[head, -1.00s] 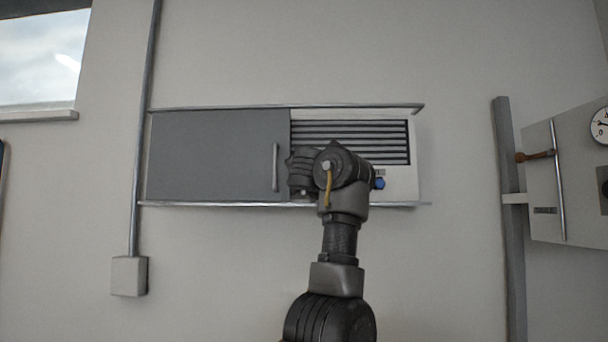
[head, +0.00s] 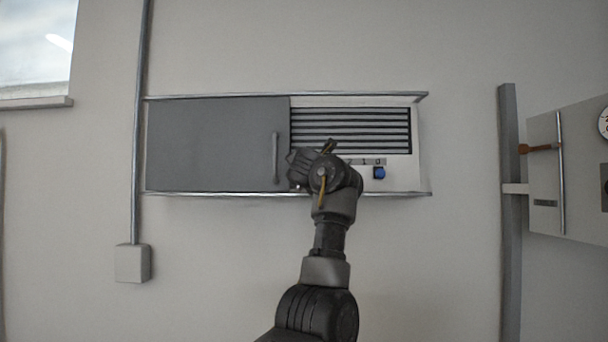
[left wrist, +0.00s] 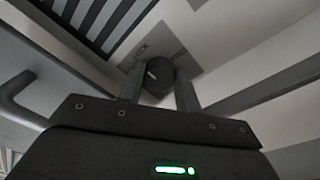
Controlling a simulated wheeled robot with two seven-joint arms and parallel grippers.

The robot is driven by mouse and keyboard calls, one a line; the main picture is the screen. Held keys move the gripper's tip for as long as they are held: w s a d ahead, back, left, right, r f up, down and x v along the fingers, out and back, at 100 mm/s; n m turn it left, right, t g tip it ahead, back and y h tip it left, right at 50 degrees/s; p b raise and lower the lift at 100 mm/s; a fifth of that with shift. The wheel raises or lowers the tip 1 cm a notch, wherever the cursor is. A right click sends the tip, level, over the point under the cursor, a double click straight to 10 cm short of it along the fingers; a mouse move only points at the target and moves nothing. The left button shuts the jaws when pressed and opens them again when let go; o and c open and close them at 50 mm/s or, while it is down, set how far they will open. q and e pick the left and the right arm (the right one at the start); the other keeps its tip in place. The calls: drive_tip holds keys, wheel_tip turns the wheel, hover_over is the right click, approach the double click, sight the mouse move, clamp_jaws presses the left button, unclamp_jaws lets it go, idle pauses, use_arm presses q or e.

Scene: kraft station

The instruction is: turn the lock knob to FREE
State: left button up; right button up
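The dark round lock knob (left wrist: 158,78) sits on the light panel in the left wrist view. Its white mark tilts toward the LOCK label (left wrist: 141,51); the FREE label (left wrist: 180,55) is to the right and hard to read. My left gripper (left wrist: 160,88) has one finger on each side of the knob, and both seem to touch it. In the head view my left gripper (head: 300,170) is at the wall unit, just right of the grey door's handle, and my wrist hides the knob.
The grey sliding door (head: 210,145) has a vertical handle (head: 275,158) close to my gripper. A louvre grille (head: 350,130) and a blue knob (head: 379,173) lie to the right. A cabinet (head: 575,175) with an orange-brown lever stands further right.

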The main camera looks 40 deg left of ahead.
use_arm(q)
drive_tip(key=shift+c, duration=1.1)
drive_tip(key=shift+f, duration=0.1)
drive_tip(key=shift+m, duration=0.3)
drive_tip(key=m+b, duration=0.2)
drive_tip(key=m, duration=0.3)
drive_tip(key=m+t+b, duration=0.1)
drive_tip(key=m+b, duration=0.2)
drive_tip(key=m, duration=0.3)
drive_tip(key=m+b, duration=0.3)
drive_tip(key=m, duration=0.2)
drive_tip(key=shift+a+f, duration=0.1)
drive_tip(key=shift+f, duration=0.3)
drive_tip(key=shift+m, duration=0.5)
